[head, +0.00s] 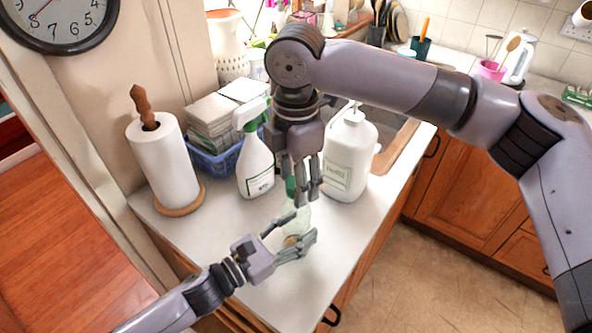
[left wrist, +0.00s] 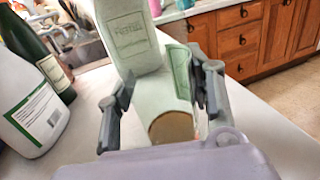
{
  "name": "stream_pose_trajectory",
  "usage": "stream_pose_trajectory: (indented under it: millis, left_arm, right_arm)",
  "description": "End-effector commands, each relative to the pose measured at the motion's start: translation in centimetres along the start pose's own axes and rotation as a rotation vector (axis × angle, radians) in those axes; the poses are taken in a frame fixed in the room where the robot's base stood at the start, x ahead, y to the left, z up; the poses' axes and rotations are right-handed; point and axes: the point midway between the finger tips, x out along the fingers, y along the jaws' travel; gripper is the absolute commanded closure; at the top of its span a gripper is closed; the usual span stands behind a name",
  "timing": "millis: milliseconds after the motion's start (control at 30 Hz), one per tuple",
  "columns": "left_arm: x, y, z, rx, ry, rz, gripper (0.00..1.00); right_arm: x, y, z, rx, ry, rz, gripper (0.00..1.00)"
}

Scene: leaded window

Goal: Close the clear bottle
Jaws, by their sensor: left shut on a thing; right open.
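The clear bottle (head: 299,214) is pale green and see-through, on the white counter. Its middle is partly hidden by fingers in the head view. My left gripper (head: 296,229) is shut on it from the front. In the left wrist view the clear bottle (left wrist: 168,85) sits between the two fingers, with a green label on its right side and a brown round patch at its near end. I cannot tell whether that patch is a base or contents. My right gripper (head: 310,198) is open, pointing down just above and behind the clear bottle. I cannot make out a separate cap.
A white refill bottle (head: 350,155) stands close behind on the right; a spray bottle (head: 254,165) stands left. A dark green bottle (left wrist: 38,52) is between them. A paper towel roll (head: 160,158) and blue basket (head: 215,162) are further left. The front counter is clear.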

Motion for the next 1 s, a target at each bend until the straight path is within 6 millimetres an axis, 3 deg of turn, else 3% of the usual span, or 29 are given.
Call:
stream_pose_trajectory:
  millis: [133, 833, 1000]
  left_arm:
    - [0.0, 0.0, -0.02, 0.0, 0.0, 0.0, 1.0]
    - [-0.01, 0.04, -0.02, -0.001, 0.001, 0.001, 1.0]
    - [-0.01, 0.06, -0.02, -0.001, 0.001, 0.001, 1.0]
  right_arm:
    - [-0.02, -0.01, 0.01, 0.0, 0.0, 0.0, 0.52]
    - [-0.05, -0.03, 0.01, 0.0, 0.0, -0.001, 0.99]
    - [-0.04, -0.04, -0.01, 0.021, 0.0, -0.002, 1.0]
